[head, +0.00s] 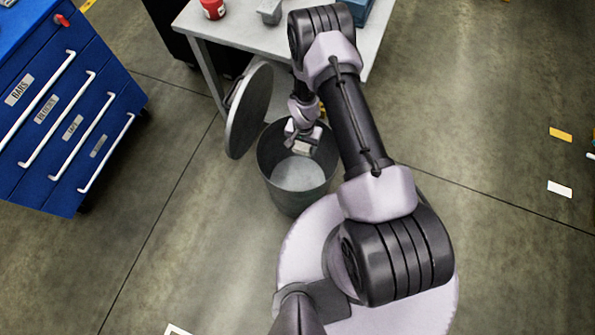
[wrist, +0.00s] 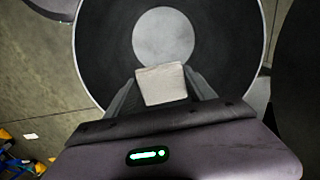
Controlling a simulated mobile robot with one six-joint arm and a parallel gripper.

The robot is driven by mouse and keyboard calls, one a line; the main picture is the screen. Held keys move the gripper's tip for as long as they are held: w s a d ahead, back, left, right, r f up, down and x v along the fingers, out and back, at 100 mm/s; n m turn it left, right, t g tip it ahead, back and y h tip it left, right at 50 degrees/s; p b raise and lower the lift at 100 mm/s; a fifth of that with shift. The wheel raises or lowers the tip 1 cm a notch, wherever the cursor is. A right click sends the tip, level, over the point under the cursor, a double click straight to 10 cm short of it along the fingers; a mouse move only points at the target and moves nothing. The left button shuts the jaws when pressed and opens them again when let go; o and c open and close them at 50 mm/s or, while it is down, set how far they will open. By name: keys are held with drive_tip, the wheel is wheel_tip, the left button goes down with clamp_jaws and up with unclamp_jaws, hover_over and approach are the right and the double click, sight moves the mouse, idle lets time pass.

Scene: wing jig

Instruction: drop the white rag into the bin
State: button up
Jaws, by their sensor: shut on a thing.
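The white rag (wrist: 162,84) is a small pale folded piece between my gripper's fingers in the wrist view. It also shows in the head view (head: 301,148), small and partly covered by my gripper. My gripper (wrist: 162,92) is shut on the rag and holds it over the bin's mouth. The bin (head: 297,202) is a round grey metal can standing on the floor, with its lid (head: 250,110) tilted up at its left side. In the wrist view the bin's dark inner wall (wrist: 105,60) surrounds a lighter bottom. No other contents show inside.
A grey table (head: 232,34) stands behind the bin and bears a red can (head: 213,9) and a grey block-like item (head: 270,11). A blue drawer cabinet (head: 62,120) is at the left. The floor at the right is mostly clear.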

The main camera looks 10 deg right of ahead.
drive_tip(key=shift+f, duration=0.9)
drive_tip(key=shift+r, duration=0.1)
drive_tip(key=o, duration=1.4)
drive_tip(key=shift+w, duration=0.1)
drive_tip(key=shift+o, duration=0.2)
drive_tip(key=shift+r, duration=0.1)
wheel_tip(320, 180, up, 17)
drive_tip(key=p, duration=0.5)
drive_tip(key=shift+r, duration=0.15)
